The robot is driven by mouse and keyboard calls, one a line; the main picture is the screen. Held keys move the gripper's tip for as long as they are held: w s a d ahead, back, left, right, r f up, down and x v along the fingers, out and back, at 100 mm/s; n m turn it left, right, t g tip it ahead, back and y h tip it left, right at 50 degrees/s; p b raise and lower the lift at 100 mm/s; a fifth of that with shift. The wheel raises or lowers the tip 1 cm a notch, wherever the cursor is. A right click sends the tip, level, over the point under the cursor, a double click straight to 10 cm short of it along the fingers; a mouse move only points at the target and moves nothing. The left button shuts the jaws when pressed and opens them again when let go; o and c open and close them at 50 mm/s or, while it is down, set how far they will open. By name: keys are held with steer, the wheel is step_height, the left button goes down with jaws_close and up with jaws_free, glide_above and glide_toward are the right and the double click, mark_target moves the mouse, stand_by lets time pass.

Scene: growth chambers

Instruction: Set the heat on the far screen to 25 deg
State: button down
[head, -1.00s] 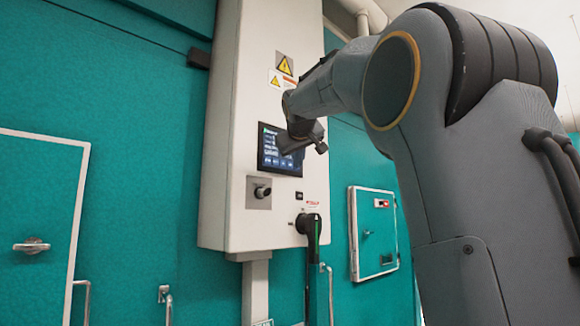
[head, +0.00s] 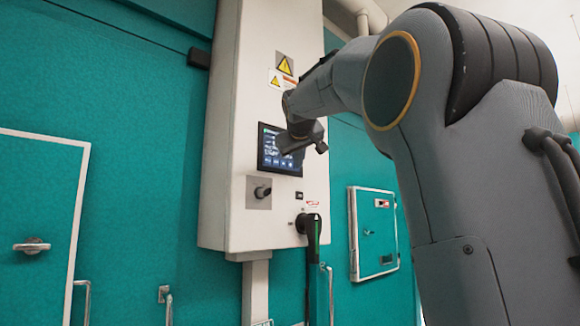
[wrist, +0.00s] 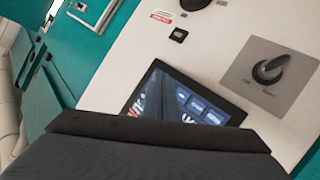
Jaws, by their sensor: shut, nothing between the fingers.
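The dark touch screen (head: 270,158) is set in the front of a white control cabinet (head: 232,170). It shows blurred white text and blue buttons that I cannot read. My gripper (head: 285,150) is shut and empty, right in front of the screen and covering part of it. I cannot tell whether its tip touches the glass. In the wrist view the screen (wrist: 190,108) shows several blue buttons, and the dark body of my gripper hides its lower part. The fingertips are not visible there.
A black selector knob (head: 262,191) sits on a grey plate below the screen. A large dark handle with a green mark (head: 314,228) is below right. Teal walls, a white-framed door (head: 80,200) and a small hatch (head: 375,232) flank the cabinet.

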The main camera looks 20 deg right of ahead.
stand_by(0.4)
steer(key=shift+w+a, duration=0.2)
steer(key=shift+w, duration=0.2)
steer(key=shift+w+a, duration=0.1)
steer(key=shift+w, duration=0.2)
stand_by(0.6)
steer(key=shift+s, duration=0.1)
steer(key=shift+s+d, duration=0.3)
steer(key=shift+s, duration=0.3)
steer(key=shift+s+d+b, duration=0.1)
steer(key=shift+s+d, duration=0.2)
steer(key=shift+s, duration=0.5)
steer(key=shift+s+d+b, duration=0.15)
steer(key=shift+s+d, duration=0.1)
steer(key=shift+s, duration=0.5)
steer(key=shift+s+d+b, duration=0.1)
steer(key=shift+s+d, duration=0.2)
steer(key=shift+s, duration=0.5)
stand_by(0.9)
